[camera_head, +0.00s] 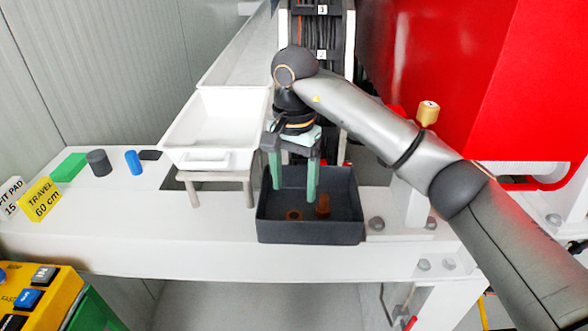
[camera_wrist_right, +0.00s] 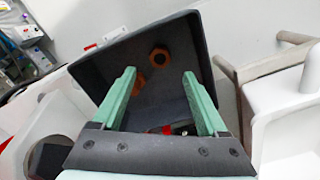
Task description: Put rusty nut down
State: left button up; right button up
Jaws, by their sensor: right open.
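A rusty orange-brown nut (camera_head: 294,215) with a hole lies flat on the floor of the dark grey bin (camera_head: 310,233). A second, taller rusty piece (camera_head: 323,206) stands beside it to the right. In the right wrist view one rusty nut (camera_wrist_right: 160,57) shows clear near the bin's wall, and another rusty piece (camera_wrist_right: 138,85) is partly hidden behind a green finger. My right gripper (camera_head: 295,193) points down into the bin with its two green fingers apart and nothing between them. It also shows open in the wrist view (camera_wrist_right: 159,76). My left gripper is out of view.
A white tray (camera_head: 213,160) stands on a grey stand left of the bin. A green block (camera_head: 69,167), a dark cylinder (camera_head: 98,162) and a blue cylinder (camera_head: 133,162) sit on the white bench. Bolts and a white post stand right of the bin.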

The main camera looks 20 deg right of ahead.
jog(key=shift+r, duration=2.2)
